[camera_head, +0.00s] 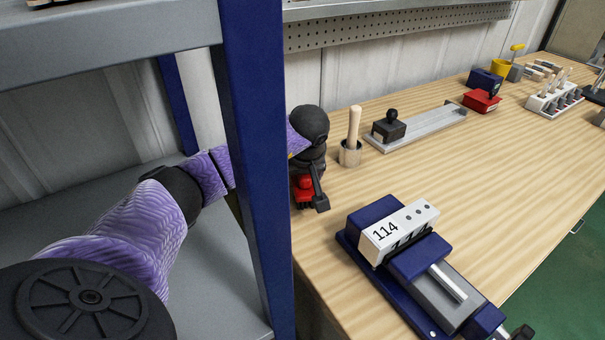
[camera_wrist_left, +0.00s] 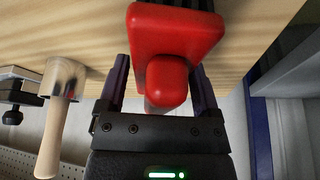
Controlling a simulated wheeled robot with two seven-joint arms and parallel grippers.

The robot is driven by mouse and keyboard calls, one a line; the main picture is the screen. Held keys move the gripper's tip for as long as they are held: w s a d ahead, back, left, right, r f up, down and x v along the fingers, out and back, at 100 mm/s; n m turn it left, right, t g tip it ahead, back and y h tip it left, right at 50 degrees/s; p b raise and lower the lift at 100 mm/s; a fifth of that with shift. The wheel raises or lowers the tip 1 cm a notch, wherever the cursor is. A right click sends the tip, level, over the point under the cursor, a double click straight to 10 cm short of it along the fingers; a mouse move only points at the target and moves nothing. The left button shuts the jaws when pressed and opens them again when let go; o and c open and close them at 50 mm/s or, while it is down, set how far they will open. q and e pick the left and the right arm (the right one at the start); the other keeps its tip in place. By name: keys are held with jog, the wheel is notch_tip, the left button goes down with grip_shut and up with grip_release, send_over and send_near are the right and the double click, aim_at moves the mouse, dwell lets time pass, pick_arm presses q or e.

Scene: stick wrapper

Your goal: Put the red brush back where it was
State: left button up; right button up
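The red brush (camera_head: 304,186) shows in the head view at the table's near left end, beside the blue shelf post, with dark bristles low on it. I cannot tell whether it touches the table. My left gripper (camera_head: 314,192) is at the brush, with a dark finger at its right. In the left wrist view the red brush (camera_wrist_left: 176,35) is large, and its rounded handle lies between the two fingers of my left gripper (camera_wrist_left: 162,75). Wood shows between the left finger and the handle; the right fingertip is partly hidden. My right gripper is in neither view.
A blue vise (camera_head: 425,262) holding a block marked 114 is in front. The blue shelf post (camera_head: 255,150) crosses my left arm. Several tools stand farther back; the table's middle is clear.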

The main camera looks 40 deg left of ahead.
pick_arm(q)
jog(key=shift+o, duration=0.6)
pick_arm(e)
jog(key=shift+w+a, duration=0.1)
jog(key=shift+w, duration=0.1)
pick_arm(q)
jog(key=shift+r, duration=0.15)
jog(key=p+v, duration=0.4)
jog(key=v, duration=0.7)
jog(key=shift+r, duration=0.25)
jog(key=shift+s+d+r, duration=0.1)
jog(key=shift+r, duration=0.15)
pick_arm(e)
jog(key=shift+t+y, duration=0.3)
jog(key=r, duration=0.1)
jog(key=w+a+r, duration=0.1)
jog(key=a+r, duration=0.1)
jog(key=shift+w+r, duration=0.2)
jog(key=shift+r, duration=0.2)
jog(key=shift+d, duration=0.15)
